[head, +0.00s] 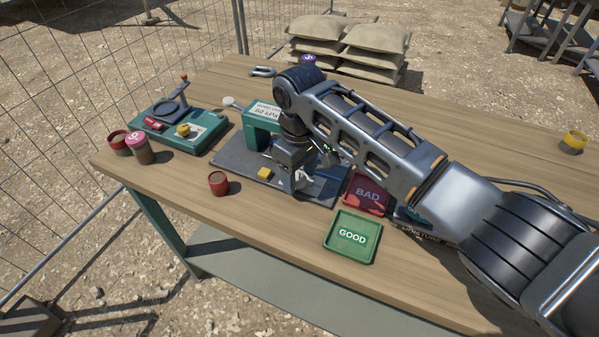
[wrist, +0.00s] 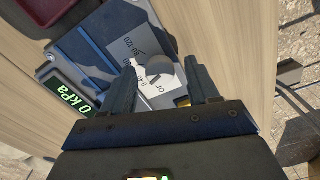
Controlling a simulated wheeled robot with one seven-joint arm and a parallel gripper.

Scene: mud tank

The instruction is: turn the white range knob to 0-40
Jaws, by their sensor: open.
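The range knob (wrist: 160,72) is a round, greyish-white disc on a pale label plate in the wrist view. Printed range text, including 80-120, shows beside it; which mark the knob points to cannot be told. My gripper (wrist: 159,66) is open, with one finger on each side of the knob; whether either finger touches it cannot be told. In the head view my gripper (head: 300,182) is low over the dark base plate (head: 235,156) and hides the knob. A green-lit display (wrist: 72,104) reading in kPa shows at the left of the wrist view.
A green stand with a kPa sign (head: 264,112) rises behind my gripper. The red BAD tray (head: 376,207) and green GOOD tray (head: 345,252) lie to the right. A red cup (head: 218,183) stands in front, and a green device (head: 172,128) stands at the left.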

